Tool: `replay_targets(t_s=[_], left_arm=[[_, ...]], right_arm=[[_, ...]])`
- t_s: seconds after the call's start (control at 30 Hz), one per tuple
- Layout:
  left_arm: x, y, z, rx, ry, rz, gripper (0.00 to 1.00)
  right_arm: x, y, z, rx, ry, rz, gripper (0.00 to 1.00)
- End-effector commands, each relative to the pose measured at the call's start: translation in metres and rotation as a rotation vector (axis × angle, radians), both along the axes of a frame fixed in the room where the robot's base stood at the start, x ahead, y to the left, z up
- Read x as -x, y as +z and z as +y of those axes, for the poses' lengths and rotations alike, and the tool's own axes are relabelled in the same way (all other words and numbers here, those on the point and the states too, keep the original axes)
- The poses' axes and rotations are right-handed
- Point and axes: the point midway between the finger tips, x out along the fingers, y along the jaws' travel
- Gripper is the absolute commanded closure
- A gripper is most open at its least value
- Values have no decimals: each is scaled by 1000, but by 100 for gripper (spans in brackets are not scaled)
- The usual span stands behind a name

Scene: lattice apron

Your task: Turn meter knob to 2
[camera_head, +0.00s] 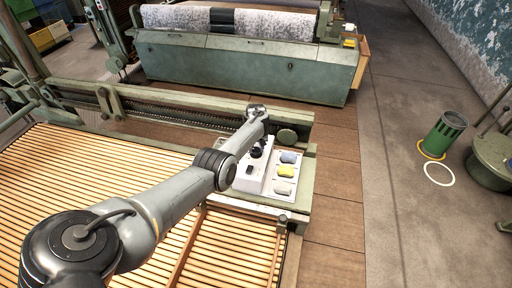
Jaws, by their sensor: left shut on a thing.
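A pale control box (254,186) sits on the green machine frame at the right end of the slatted bed. My left arm reaches over it from the lower left, and its wrist is above the box's far part. My left gripper (258,147) points down at the box, small and partly hidden by the arm. It is shut on the dark meter knob (257,152), which is mostly covered. The knob's pointer and scale marks are too small to read. My right gripper is not in view.
Blue (288,157), yellow (286,171) and grey (283,187) pads lie on the box, right of the knob. A slatted wooden bed (50,165) fills the left. A green roller machine (245,65) stands behind. A green bin (444,133) stands on the open floor at right.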

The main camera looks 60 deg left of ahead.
Motion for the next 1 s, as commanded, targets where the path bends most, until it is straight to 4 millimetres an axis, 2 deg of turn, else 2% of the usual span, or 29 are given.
replay_targets(t_s=[0.57,0.6,0.73,0.77,1.0], left_arm=[[0,0,0,0,43,0,88],[0,0,0,0,43,-1,56],[0,0,0,0,42,0,36],[0,0,0,0,42,0,33],[0,0,0,0,42,0,33]], right_arm=[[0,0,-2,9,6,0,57],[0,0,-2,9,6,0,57],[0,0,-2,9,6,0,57],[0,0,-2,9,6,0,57],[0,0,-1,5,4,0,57]])
